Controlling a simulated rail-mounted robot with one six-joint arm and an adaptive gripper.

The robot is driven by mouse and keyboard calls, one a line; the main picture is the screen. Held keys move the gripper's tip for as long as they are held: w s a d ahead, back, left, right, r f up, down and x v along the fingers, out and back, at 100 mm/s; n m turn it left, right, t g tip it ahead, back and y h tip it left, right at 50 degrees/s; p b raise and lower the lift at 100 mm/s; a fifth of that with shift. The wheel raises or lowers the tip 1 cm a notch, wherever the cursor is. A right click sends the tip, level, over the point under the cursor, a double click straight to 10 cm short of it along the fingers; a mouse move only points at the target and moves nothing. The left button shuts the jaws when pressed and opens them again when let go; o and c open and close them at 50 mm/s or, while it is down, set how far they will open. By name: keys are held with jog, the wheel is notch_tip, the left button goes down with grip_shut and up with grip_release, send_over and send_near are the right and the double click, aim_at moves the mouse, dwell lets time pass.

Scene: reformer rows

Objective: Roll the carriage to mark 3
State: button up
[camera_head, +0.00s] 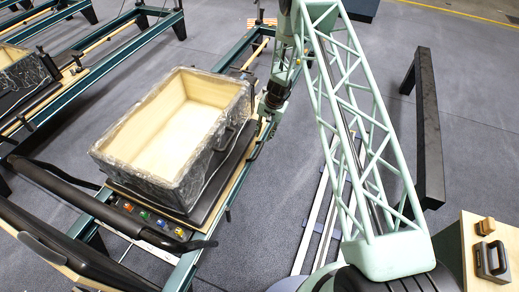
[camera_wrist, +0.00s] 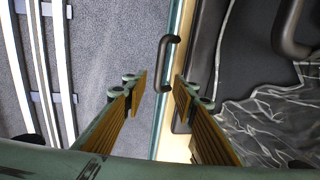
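The carriage (camera_head: 211,199) is a black-padded platform on a reformer frame left of centre in the head view. It bears an open box (camera_head: 188,108) with a pale inside and dark marbled sides. A black bar handle (camera_wrist: 170,48) stands on the carriage's pale side edge in the wrist view. My gripper (camera_wrist: 160,82) is open, with its two wooden-looking fingers apart. The handle shows between and just beyond the fingertips, with no clear contact. In the head view my gripper (camera_head: 268,112) is beside the box's right side. I cannot make out a numbered mark 3.
Coloured knobs (camera_head: 146,216) sit at the near end of the frame, beside curved black bars. A long dark beam (camera_head: 427,130) stands at the right. A wooden block with a dark handled object (camera_head: 491,260) is at the lower right. Another reformer stands at the left.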

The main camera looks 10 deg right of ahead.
aim_at(259, 149)
jog(key=shift+w+a+f+b, duration=0.25)
jog(key=shift+a+f+b, duration=0.1)
jog(key=shift+f, duration=1.85)
jog(key=shift+w+a+f+b, duration=0.3)
jog(key=shift+f, duration=1.85)
jog(key=shift+w+a+f+b, duration=0.25)
jog(key=shift+a+f+b, duration=0.1)
jog(key=shift+f, duration=1.85)
grip_shut()
